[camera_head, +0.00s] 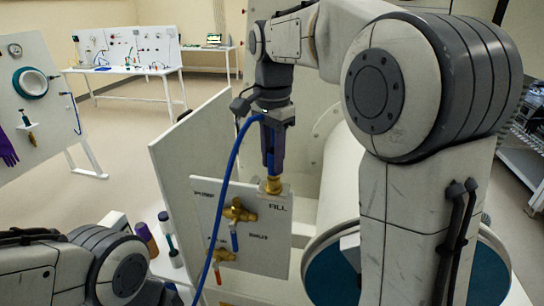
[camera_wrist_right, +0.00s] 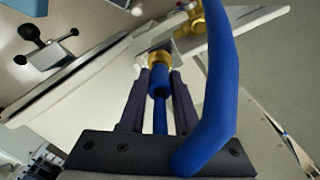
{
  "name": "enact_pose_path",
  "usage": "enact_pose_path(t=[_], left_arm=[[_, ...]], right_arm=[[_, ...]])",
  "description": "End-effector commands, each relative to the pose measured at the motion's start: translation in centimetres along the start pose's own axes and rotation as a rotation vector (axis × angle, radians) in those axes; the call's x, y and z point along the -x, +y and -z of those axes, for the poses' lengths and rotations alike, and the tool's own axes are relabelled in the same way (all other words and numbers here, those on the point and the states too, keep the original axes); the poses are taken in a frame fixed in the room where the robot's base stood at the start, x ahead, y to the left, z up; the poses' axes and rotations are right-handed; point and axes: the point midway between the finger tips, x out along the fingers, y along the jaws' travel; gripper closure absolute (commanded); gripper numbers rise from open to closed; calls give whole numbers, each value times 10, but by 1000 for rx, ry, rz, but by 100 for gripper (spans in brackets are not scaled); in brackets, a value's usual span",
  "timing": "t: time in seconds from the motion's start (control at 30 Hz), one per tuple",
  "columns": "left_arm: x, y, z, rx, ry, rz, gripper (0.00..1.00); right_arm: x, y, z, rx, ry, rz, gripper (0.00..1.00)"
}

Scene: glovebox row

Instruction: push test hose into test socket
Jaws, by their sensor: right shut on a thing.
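My right gripper (camera_head: 272,172) points down over the white panel (camera_head: 205,195) and is shut on the blue test hose (camera_head: 224,180). The right wrist view shows the hose end (camera_wrist_right: 158,82) between the two dark fingers (camera_wrist_right: 158,100), in line with a brass fitting (camera_wrist_right: 158,58). This brass fitting (camera_head: 273,186), apparently the test socket, sits at the panel's upper edge above the word FILL. The hose end meets the brass; how deep it sits cannot be told. The hose loops out and hangs down left of the gripper. My left gripper is not in view.
Brass valves (camera_head: 238,211) with a blue handle sit lower on the panel, close to the hanging hose. A large white cylinder with a blue end (camera_head: 330,275) stands right of the panel. A board with tools (camera_head: 40,95) stands at left, with open floor between.

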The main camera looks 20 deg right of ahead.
Motion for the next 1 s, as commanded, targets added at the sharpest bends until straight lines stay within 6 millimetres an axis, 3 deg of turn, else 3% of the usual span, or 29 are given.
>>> enact_pose_path(t=[0.2, 0.23, 0.3, 0.7, 1.0], left_arm=[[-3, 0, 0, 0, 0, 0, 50], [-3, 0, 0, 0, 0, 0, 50], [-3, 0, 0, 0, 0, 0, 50], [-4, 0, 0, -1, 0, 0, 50], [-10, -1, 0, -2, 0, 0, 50]], right_arm=[[-5, 0, 0, 0, 0, -1, 100], [-5, 0, 0, 0, 0, -1, 61], [-5, 0, 0, 0, 0, -1, 34], [0, 0, 0, 0, 1, 1, 34], [48, -1, 1, 0, 2, 4, 34]])
